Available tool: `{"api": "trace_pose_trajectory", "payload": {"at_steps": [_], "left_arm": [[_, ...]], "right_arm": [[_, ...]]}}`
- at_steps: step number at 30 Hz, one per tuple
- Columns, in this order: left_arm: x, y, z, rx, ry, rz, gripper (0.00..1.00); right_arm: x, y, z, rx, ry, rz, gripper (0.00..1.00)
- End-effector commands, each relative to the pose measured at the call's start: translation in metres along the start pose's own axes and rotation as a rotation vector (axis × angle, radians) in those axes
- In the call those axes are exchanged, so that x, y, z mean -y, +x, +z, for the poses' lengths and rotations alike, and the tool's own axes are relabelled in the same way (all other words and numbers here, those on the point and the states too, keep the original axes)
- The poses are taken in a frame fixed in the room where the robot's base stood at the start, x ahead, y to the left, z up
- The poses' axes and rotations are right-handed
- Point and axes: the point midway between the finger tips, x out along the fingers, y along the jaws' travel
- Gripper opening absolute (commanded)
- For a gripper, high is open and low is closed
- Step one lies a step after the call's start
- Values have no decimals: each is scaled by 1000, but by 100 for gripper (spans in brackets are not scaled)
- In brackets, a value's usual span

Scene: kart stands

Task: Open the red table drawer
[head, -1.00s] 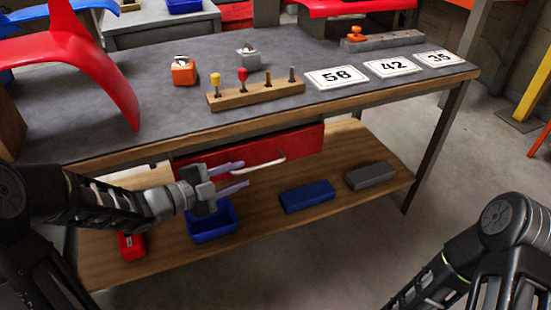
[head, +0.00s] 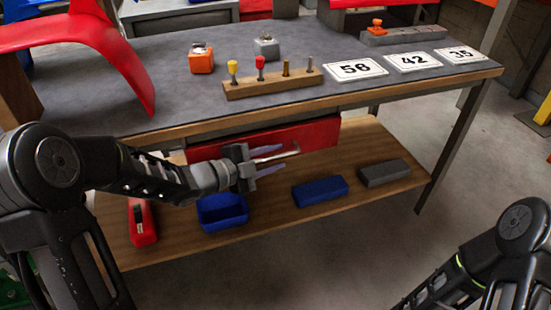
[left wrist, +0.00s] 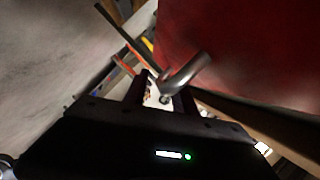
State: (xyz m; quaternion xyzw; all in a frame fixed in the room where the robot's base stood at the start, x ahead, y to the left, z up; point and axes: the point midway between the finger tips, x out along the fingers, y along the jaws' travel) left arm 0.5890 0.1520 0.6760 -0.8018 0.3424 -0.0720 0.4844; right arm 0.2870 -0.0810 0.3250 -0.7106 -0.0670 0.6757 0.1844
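The red drawer (head: 315,134) hangs under the front edge of the workbench and looks shut. Its pale bar handle (head: 284,154) crosses the drawer front. My left gripper (head: 275,159) is in front of the drawer, its fingers apart, one above and one below the line of the handle's left part. I cannot tell whether they touch the handle. In the left wrist view the red drawer front (left wrist: 240,50) fills the upper right, and a grey bar, seemingly the handle (left wrist: 187,72), shows close ahead. My right arm shows at the lower right of the head view; its gripper is outside the picture.
The workbench top (head: 190,110) holds a wooden peg block (head: 275,87) and number cards (head: 357,70). On the lower shelf (head: 270,212) are a blue bin (head: 222,212), a blue box (head: 320,191), a grey box (head: 384,172) and a red box (head: 142,222).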

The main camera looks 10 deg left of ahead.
Motion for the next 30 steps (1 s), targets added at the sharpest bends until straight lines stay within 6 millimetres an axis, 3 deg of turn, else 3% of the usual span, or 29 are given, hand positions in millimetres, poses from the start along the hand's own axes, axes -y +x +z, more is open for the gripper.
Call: {"api": "trace_pose_trajectory", "payload": {"at_steps": [11,22,30], "left_arm": [[0,7,0,0,0,-1,32],[0,7,0,0,0,0,1],[0,7,0,0,0,0,0]], "right_arm": [[-1,1,-1,-2,1,1,80],[-1,1,0,-1,1,0,80],[-1,1,0,-1,0,0,80]]}}
